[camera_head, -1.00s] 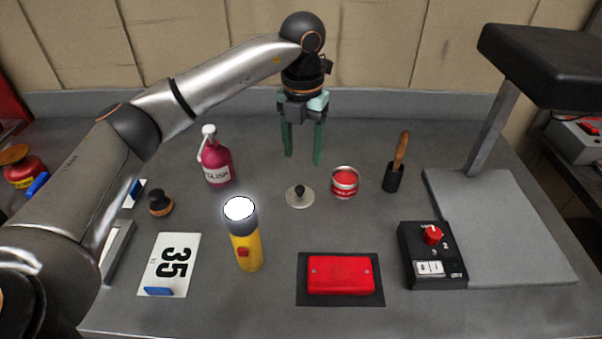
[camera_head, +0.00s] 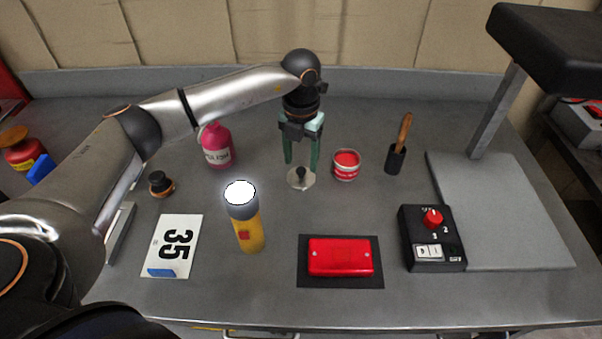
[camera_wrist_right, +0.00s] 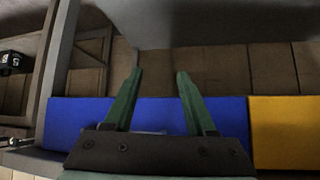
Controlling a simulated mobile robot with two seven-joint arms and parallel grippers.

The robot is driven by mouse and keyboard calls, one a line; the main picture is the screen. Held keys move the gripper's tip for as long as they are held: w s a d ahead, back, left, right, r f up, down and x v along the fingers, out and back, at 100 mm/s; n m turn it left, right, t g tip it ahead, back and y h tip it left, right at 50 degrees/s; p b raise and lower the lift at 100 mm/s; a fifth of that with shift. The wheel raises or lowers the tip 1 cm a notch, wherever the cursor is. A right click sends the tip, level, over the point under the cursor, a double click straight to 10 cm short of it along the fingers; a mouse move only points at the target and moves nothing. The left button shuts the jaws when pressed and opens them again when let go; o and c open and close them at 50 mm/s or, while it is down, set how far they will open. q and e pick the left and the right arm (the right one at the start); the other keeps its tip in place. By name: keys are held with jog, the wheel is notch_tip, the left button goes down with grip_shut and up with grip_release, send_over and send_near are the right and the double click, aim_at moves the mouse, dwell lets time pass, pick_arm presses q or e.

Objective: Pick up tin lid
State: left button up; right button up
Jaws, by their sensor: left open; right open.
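The tin lid (camera_head: 301,181) is a flat pale disc with a dark round knob on top. It lies on the grey bench in the head view, left of the open red tin (camera_head: 346,164). My left gripper (camera_head: 300,168) is open and points down, its two green fingers just above the lid, on either side of the knob in the picture. I cannot tell whether the fingers touch the lid. My right gripper (camera_wrist_right: 156,78) shows in the right wrist view, open with nothing between its fingers, away from the bench items.
A pink polish bottle (camera_head: 216,147) stands left of the gripper. A brush (camera_head: 400,145), a black switch box (camera_head: 431,239) and a red box (camera_head: 340,257) lie around. Blue and yellow panels (camera_wrist_right: 222,113) show in the wrist view.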

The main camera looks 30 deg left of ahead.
aim_at(301, 174)
pick_arm(q)
jog(key=shift+f, duration=1.2)
grip_shut()
